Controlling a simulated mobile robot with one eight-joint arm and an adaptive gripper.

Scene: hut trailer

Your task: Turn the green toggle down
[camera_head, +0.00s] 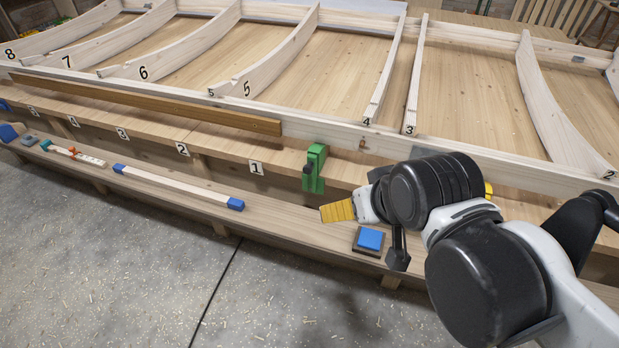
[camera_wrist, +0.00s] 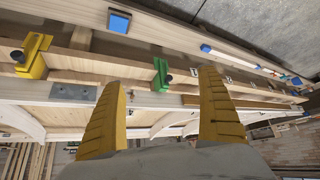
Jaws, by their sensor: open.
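The green toggle (camera_head: 314,168) is a green clamp-like block with a dark knob, mounted on the wooden rail just right of the label 1. In the wrist view the green toggle (camera_wrist: 160,74) shows between and beyond my fingertips, with its dark knob facing to the right. My gripper (camera_head: 338,211) has yellow ridged fingers and is to the right of and slightly below the toggle in the head view. In the wrist view my gripper (camera_wrist: 163,80) is open and empty, fingers wide apart. No contact with the toggle is visible.
A yellow toggle (camera_wrist: 33,57) sits on the same rail. A blue square block (camera_head: 370,239) on a dark base lies on the lower ledge. A white bar with blue ends (camera_head: 178,187) lies further left. Curved wooden ribs (camera_head: 270,62) stand behind the rail.

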